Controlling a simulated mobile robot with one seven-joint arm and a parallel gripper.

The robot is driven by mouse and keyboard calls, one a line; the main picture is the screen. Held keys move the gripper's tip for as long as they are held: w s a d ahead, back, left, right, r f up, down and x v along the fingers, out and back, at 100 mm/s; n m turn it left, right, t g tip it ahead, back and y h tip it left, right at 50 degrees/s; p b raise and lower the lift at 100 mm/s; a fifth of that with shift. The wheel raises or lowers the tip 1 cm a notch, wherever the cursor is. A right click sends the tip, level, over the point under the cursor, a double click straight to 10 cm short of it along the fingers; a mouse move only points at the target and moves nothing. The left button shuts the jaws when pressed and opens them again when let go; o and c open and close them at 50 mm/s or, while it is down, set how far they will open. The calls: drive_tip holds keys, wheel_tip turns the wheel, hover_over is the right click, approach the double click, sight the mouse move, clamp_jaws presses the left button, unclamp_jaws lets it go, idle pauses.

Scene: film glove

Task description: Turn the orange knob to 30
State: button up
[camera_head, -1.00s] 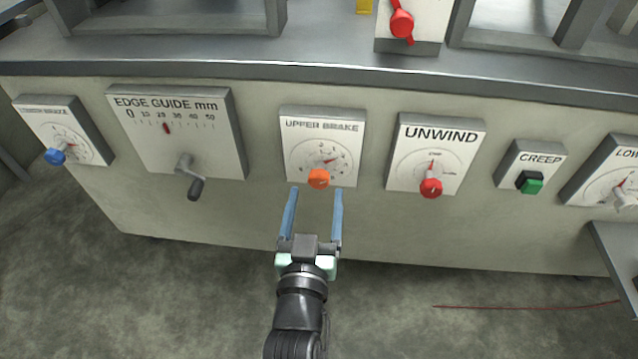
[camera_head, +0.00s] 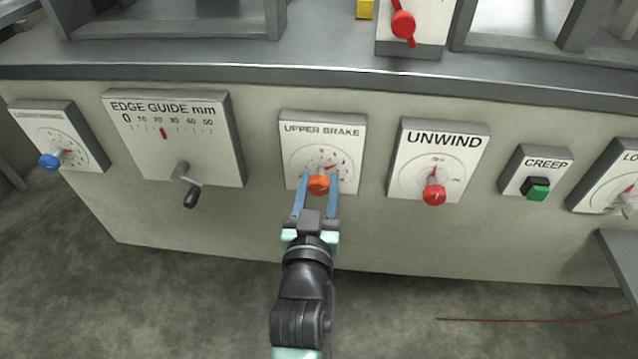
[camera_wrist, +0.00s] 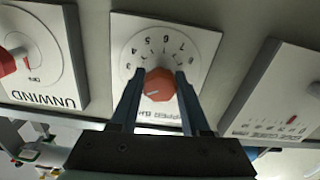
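The orange knob (camera_head: 318,184) sits at the lower part of the white UPPER BRAKE panel (camera_head: 350,121), with a dial of small numerals and a red pointer above it. The numerals are too small to read surely in the head view. My gripper (camera_head: 319,180) reaches up from below, its two blue fingers on either side of the knob. In the wrist view the orange knob (camera_wrist: 158,84) lies between the fingertips of my gripper (camera_wrist: 159,75). The gaps beside it are very thin, and I cannot tell whether the fingers touch it.
Left are the EDGE GUIDE panel (camera_head: 215,155) with its crank (camera_head: 188,190) and a blue knob (camera_head: 49,161). Right are the UNWIND panel's red knob (camera_head: 434,194) and the green CREEP button (camera_head: 537,189). A metal ledge (camera_head: 300,68) runs above. Floor below is open.

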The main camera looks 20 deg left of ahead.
clamp_jaws()
drive_tip(key=shift+r+n+p, duration=0.1)
drive_tip(key=shift+n+p, duration=0.3)
drive_tip(key=shift+p, duration=0.15)
drive_tip(key=shift+n+p, duration=0.6)
drive_tip(key=shift+p, duration=0.05)
drive_tip(key=shift+n+p, duration=1.2)
drive_tip(key=shift+n, duration=0.8)
drive_tip(key=o, duration=0.7)
unclamp_jaws()
